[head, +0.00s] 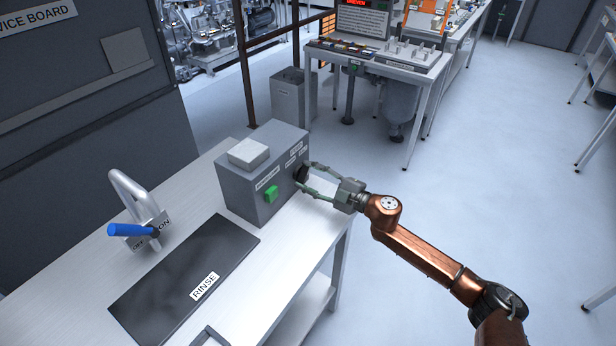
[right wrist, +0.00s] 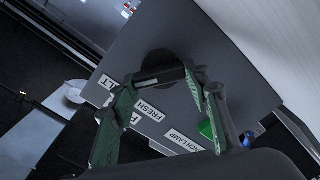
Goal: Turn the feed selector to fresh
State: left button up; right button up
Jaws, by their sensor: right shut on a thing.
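The feed selector is a dark round knob (head: 300,174) on the right-hand face of a grey box (head: 243,190) standing on the bench. In the right wrist view the knob (right wrist: 158,62) has a dark bar across it. A FRESH label (right wrist: 150,111) is beside it, with another label ending in LT further left. My right gripper (head: 306,177) reaches in from the right and is shut on the knob. In the right wrist view its green fingers (right wrist: 160,80) are at the two ends of the bar. Which label the knob points to, I cannot tell. My left gripper is not in view.
A green switch (head: 271,194) is on the box's front face, near a lamp label. A blue-handled tap (head: 131,230) and a dark RINSE mat (head: 180,275) are to the left on the bench. A bin (head: 293,98) stands behind.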

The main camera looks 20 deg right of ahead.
jog(key=c, duration=0.4)
